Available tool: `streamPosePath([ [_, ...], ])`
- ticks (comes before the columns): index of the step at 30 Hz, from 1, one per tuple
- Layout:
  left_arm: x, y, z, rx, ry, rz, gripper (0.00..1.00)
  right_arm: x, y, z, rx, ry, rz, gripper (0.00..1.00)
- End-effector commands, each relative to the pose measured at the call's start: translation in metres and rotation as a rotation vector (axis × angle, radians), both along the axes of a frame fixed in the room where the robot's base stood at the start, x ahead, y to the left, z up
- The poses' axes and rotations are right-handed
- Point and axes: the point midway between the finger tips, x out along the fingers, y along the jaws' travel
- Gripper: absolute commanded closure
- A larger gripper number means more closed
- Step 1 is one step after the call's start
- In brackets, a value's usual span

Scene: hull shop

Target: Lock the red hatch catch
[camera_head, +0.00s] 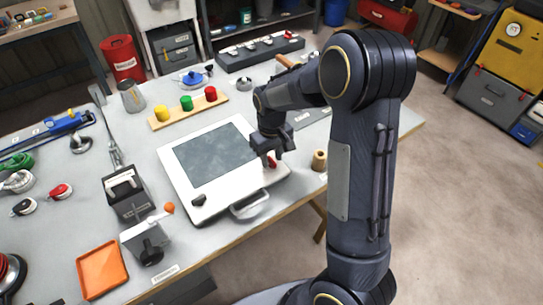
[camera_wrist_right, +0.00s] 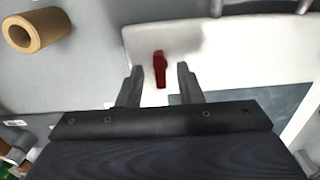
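The white hatch (camera_head: 212,206) with a grey window (camera_head: 208,152) lies flat on the workbench. Its red catch (camera_head: 271,161) is at the hatch's right corner, partly behind my right gripper (camera_head: 268,159). In the right wrist view the red catch (camera_wrist_right: 160,68) stands on the white frame, between and just beyond the fingertips of my right gripper (camera_wrist_right: 158,78). The two fingers are apart, with a gap on both sides of the catch. A black catch (camera_head: 199,200) sits at the hatch's near left corner. My left gripper is not in view.
A metal handle (camera_head: 250,207) sticks out at the hatch's near edge. A tan roll (camera_head: 319,160) stands to the right, also in the right wrist view (camera_wrist_right: 37,31). A wooden strip with coloured knobs (camera_head: 188,111) lies behind. An orange tray (camera_head: 102,270) is at the near left.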

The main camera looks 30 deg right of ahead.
Motion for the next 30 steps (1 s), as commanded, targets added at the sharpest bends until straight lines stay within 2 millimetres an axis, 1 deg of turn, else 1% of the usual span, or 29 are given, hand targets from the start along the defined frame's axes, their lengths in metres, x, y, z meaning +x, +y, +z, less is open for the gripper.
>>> streamPosePath([
  [9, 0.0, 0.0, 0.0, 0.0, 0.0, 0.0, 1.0, 0.002, 0.0, 0.051, 0.001, -0.008, 0.002, 0.67],
  [12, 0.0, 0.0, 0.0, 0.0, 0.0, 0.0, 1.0, 0.001, 0.0, 0.064, 0.0, -0.006, 0.001, 0.67],
  [15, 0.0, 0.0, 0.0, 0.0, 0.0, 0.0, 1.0, 0.001, 0.0, 0.072, 0.0, -0.004, -0.001, 0.67],
  [19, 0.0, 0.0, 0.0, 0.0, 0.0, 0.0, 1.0, 0.0, 0.0, 0.076, 0.0, -0.003, -0.001, 0.67],
  [30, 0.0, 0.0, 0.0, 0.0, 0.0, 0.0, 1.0, 0.0, 0.0, 0.075, 0.0, -0.002, 0.0, 0.67],
])
